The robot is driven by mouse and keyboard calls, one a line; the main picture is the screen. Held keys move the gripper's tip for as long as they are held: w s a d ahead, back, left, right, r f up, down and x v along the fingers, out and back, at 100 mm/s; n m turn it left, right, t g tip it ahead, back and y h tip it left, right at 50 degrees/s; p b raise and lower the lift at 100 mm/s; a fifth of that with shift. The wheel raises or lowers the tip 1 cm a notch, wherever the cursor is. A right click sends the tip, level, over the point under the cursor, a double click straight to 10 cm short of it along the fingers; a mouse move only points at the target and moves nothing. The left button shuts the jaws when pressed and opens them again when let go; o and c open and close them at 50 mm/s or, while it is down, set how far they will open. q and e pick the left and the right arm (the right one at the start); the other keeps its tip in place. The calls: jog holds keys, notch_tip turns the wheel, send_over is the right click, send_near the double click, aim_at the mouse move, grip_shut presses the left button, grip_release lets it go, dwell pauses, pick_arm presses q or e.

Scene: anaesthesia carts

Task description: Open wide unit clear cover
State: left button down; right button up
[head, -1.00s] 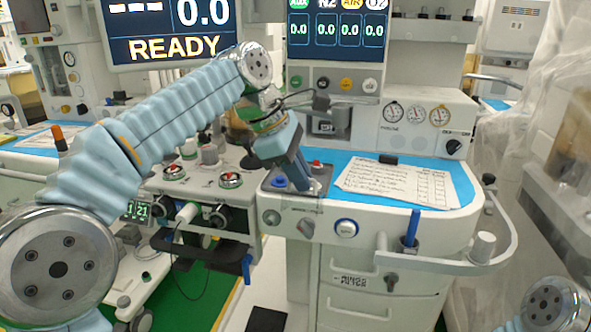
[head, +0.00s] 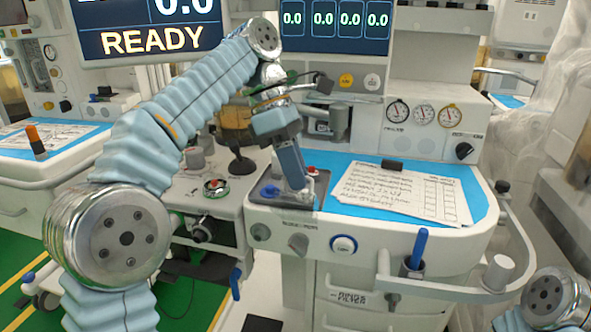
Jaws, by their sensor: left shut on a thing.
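My left gripper (head: 299,183) points down at a dark grey panel (head: 266,202) on the front left of the white cart's worktop. The panel carries a blue button (head: 269,191) and a red button (head: 311,169), on either side of the fingers. The fingers are shut on a thin, pale, see-through part at the panel, which looks like the clear cover (head: 317,187). Its outline is hard to make out, and the gripper hides part of it, so I cannot tell how far it is raised. My right gripper is out of view.
A paper form (head: 400,192) lies on the blue mat (head: 478,195) right of the panel. A blue pen-like item (head: 418,250) stands in a holder at the front rail (head: 455,292). Gauges and a monitor (head: 335,22) stand behind. A second unit is close on the left.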

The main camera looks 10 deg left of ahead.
pick_arm(q)
jog(key=shift+w+a+f, duration=0.2)
jog(key=shift+w+f, duration=0.15)
jog(key=c, duration=1.5)
grip_release()
jog(key=shift+w+f, duration=0.1)
jog(key=shift+w, duration=0.1)
jog(key=shift+c, duration=0.2)
jog(key=shift+s, duration=0.15)
